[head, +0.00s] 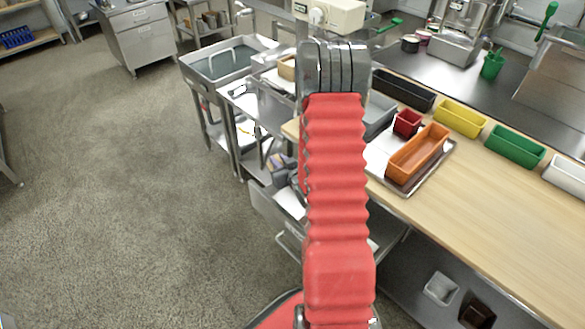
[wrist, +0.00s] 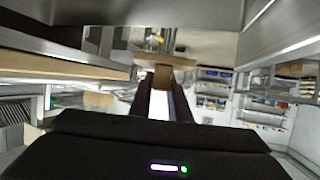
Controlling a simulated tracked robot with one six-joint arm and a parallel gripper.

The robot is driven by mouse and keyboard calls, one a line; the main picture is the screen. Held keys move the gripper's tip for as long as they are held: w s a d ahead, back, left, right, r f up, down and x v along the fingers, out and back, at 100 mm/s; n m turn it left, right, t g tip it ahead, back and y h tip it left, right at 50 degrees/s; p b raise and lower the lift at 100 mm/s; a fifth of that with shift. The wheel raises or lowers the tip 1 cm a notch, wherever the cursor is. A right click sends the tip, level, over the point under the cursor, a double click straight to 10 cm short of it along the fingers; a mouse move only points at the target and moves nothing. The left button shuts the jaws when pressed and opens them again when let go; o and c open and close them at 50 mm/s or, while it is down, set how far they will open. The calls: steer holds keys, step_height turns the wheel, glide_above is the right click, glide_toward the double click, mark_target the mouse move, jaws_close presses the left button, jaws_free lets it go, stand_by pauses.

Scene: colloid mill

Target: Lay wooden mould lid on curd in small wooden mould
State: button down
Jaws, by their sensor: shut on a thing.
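In the wrist view my gripper (wrist: 161,100) is shut on a small brown wooden block. The block seems to be the grip of the wooden mould lid (wrist: 178,61), whose tan plate shows nearly edge-on just beyond the fingertips. In the head view my red arm hides the gripper and the lid. A small tan wooden piece (head: 287,67), perhaps the small wooden mould, shows partly at the left of my arm, on a light tray on the steel stand. I cannot see any curd in it.
A wooden worktop (head: 470,205) at the right holds an orange tray (head: 418,152), a small red box (head: 407,122) and yellow (head: 460,117) and green (head: 515,146) bins. A steel basin (head: 222,65) stands at the back left. The floor at the left is clear.

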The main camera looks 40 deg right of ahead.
steer(key=w+a+r+n+y, duration=0.1)
steer(key=w+a+r, duration=0.2)
steer(key=a, duration=0.7)
steer(key=w+a+r+n+y, duration=0.1)
steer(key=w+a+r, duration=0.2)
steer(key=a, duration=0.8)
steer(key=w+a+r+n+y, duration=0.1)
steer(key=w+a+r, duration=0.3)
steer(key=a, duration=0.6)
steer(key=shift+w+a+t+y, duration=0.3)
steer(key=shift+w+a+t, duration=0.1)
steer(key=shift+w, duration=0.15)
steer(key=shift+f, duration=0.1)
